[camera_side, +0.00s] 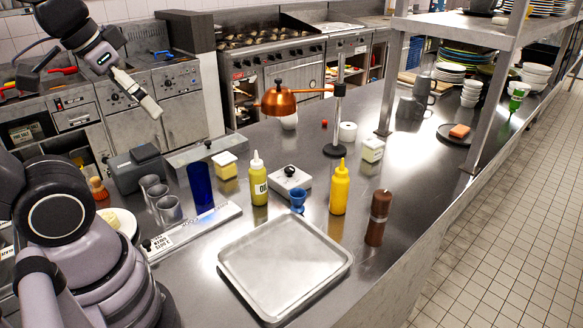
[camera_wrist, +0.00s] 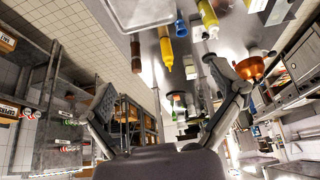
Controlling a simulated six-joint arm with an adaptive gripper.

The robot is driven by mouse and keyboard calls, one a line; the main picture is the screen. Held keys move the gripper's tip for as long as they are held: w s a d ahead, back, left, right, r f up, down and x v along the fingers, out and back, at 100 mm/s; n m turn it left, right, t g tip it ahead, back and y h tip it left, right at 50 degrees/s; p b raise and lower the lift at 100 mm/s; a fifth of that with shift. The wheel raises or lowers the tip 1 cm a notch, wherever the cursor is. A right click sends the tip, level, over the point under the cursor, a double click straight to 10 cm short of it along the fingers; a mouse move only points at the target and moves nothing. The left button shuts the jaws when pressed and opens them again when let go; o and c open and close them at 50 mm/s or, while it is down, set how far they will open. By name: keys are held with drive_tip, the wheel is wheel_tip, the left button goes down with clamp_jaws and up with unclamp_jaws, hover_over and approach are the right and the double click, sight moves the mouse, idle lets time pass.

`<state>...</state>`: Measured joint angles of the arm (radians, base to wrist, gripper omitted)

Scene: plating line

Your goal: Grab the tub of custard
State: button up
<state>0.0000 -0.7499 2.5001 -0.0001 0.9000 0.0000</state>
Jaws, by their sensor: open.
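A small yellow tub with a paler lid (camera_side: 225,166) stands on the steel counter, behind and right of a dark blue glass. It is the most custard-like thing in the side view, but I cannot read a label on it. A pale, boxy tub with a label (camera_side: 372,150) stands farther right, behind the yellow squeeze bottle; its label is too small to read. My gripper (camera_wrist: 162,85) is open and empty, its two fingers spread wide in the wrist view. In the side view it is high at the upper left, well away from both tubs.
A copper lamp (camera_side: 278,101) hangs over the counter.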

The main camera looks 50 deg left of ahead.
drive_tip(key=w+a+n, duration=0.2)
drive_tip(key=w+n, duration=0.6)
drive_tip(key=w, duration=0.2)
drive_tip(key=n+g, duration=0.1)
drive_tip(key=n, duration=2.7)
hover_over(224, 158)
drive_tip(key=s, duration=0.4)
wheel_tip(224, 158, down, 27)
drive_tip(key=x, duration=1.4)
drive_tip(key=shift+s+a, duration=0.15)
drive_tip(key=c, duration=1.2)
